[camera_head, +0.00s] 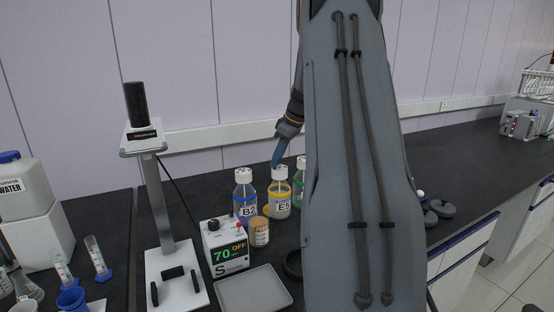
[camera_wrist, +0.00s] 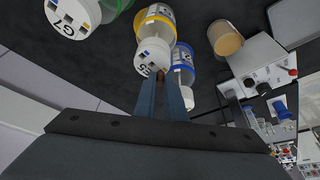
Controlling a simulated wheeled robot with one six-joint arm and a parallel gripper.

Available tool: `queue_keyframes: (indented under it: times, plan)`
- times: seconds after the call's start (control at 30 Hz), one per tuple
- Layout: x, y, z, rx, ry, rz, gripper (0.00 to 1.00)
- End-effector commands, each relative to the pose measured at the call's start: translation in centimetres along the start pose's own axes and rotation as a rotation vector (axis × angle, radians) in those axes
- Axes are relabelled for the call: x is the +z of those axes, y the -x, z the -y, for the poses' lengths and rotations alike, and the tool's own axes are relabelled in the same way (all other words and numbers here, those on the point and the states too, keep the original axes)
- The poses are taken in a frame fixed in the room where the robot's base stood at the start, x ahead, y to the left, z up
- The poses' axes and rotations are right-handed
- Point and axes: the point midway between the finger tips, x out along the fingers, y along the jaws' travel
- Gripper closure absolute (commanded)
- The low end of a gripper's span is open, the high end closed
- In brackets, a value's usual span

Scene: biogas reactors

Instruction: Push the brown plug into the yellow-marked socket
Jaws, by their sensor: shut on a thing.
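My gripper (camera_head: 275,163) is shut on the brown plug, just above the white cap of the yellow-banded bottle labelled E5 (camera_head: 280,203). In the wrist view, a small brown part of the plug (camera_wrist: 160,74) shows between my blue-grey fingertips (camera_wrist: 161,82); the fingers hide the rest. The plug is at the edge of the E5 cap (camera_wrist: 152,54), which carries small dark marks. I cannot tell whether the plug touches the cap or sits in a socket. The yellow-marked socket is not clear on this cap. The G7 cap (camera_wrist: 70,14) shows yellow and blue marks.
A blue-banded bottle (camera_head: 245,200) stands left of E5, and a green-banded bottle (camera_head: 299,178) is partly behind my arm. A tan-filled jar (camera_head: 259,232), a control box reading 70 OFF (camera_head: 225,243) and a grey tray (camera_head: 253,290) stand in front. A white stand (camera_head: 165,205) is further left.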

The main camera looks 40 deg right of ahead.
Motion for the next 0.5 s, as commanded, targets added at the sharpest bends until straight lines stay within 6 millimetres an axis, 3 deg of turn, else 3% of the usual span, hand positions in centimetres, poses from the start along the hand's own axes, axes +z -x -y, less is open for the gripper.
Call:
queue_keyframes:
  times: [0.5]
  plan:
    - [0.21,-0.48,0.03,-0.001,0.0,0.001,1.0]
